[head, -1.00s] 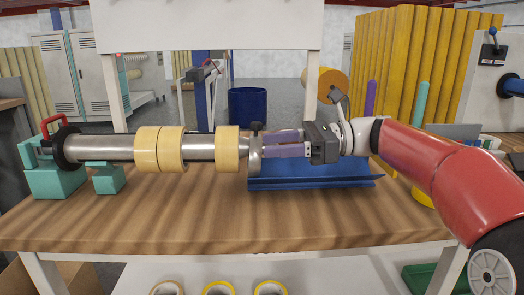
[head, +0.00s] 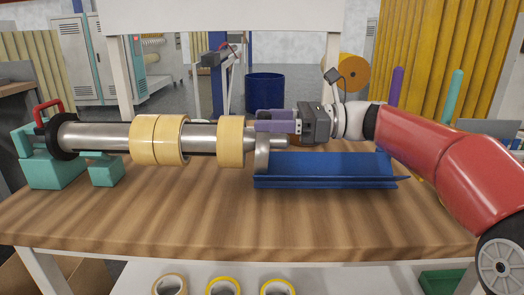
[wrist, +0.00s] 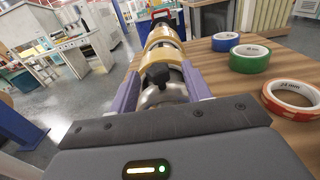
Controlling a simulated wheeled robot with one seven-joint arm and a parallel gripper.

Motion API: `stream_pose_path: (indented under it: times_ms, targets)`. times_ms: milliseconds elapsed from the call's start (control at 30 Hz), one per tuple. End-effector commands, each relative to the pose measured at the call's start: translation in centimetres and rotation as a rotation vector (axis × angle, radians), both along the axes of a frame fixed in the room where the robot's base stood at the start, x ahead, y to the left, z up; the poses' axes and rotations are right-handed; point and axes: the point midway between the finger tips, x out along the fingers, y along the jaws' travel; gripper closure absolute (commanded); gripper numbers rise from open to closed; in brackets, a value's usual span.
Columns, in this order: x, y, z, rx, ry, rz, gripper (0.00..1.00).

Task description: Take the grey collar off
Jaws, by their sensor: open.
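The grey collar (head: 262,151) sits around the right end of the steel shaft (head: 100,137), just right of a cream tape roll (head: 231,141). The shaft's narrow tip (head: 281,142) sticks out past it. In the wrist view the collar (wrist: 165,96) shows between the purple fingers, with a black knob (wrist: 158,75) on top. My gripper (head: 266,121) is open, level, pointing left, at the height of the collar's top. The fingers hide the knob in the head view. I cannot tell whether they touch the collar.
Two more cream rolls (head: 158,140) sit together on the shaft, held at left by teal supports (head: 103,172). A blue trough (head: 330,172) lies under my gripper. The wrist view shows blue (wrist: 225,42), green (wrist: 250,58) and red-white (wrist: 292,100) tape rolls on the wooden table.

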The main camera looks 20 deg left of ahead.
Motion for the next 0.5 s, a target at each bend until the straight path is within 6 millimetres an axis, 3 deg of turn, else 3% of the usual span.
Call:
stream_pose_path:
  times_ms: [133,367,500]
  targets:
    - [-0.33,1.38,0.02,0.000,0.000,0.000,0.52]
    - [-0.37,1.54,0.05,0.000,-0.001,-0.001,0.52]
    - [-0.37,1.53,0.05,0.000,-0.001,-0.001,0.67]
